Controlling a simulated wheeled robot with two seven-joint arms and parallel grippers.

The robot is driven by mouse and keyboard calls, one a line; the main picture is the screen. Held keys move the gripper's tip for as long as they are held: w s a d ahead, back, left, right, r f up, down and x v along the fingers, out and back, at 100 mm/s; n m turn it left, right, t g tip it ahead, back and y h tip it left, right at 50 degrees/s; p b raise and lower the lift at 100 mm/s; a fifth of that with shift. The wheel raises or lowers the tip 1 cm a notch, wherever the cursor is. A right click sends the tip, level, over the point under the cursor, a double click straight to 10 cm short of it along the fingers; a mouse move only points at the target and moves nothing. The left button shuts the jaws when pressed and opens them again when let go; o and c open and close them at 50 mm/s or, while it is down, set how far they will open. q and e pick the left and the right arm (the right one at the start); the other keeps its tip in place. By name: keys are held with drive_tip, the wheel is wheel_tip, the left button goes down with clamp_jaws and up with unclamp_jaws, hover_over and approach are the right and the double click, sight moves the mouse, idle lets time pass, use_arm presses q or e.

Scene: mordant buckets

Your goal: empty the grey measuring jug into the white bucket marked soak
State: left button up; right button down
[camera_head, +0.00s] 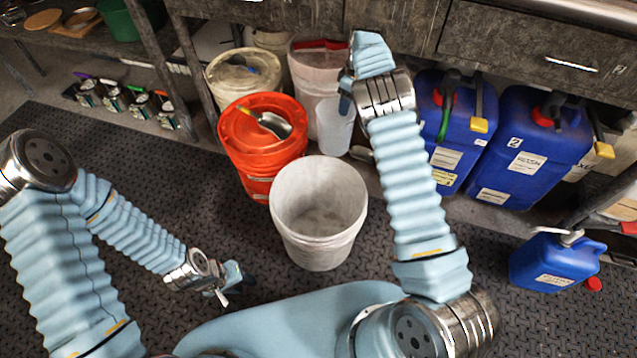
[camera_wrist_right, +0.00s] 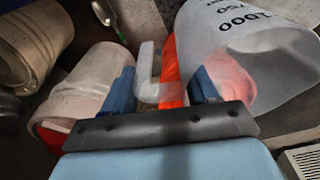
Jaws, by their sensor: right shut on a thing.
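The grey measuring jug (camera_head: 335,128) is at my right gripper (camera_head: 347,90), behind the white bucket, looking roughly upright. In the right wrist view the jug (camera_wrist_right: 245,50) shows printed volume marks, and its handle (camera_wrist_right: 147,75) lies between the fingers of my right gripper (camera_wrist_right: 163,92), which is shut on it.
An orange bucket (camera_head: 255,165) with a metal scoop (camera_head: 272,124) on its lid stands left of the jug. A lidded cream bucket (camera_head: 240,80) and a pale bucket (camera_head: 310,75) stand behind. Blue canisters (camera_head: 530,150) stand right. The dark mat (camera_head: 110,160) is clear at left.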

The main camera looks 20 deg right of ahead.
use_arm(q)
wheel_tip(320, 180, up, 3)
drive_tip(key=shift+d+f+p, duration=0.15)
drive_tip(key=shift+p, duration=0.7)
use_arm(e)
drive_tip(key=w+n, duration=0.1)
drive_tip(key=f+n, duration=0.1)
drive_tip(key=shift+w+a+n, duration=0.35)
drive_tip(key=shift+n, duration=0.05)
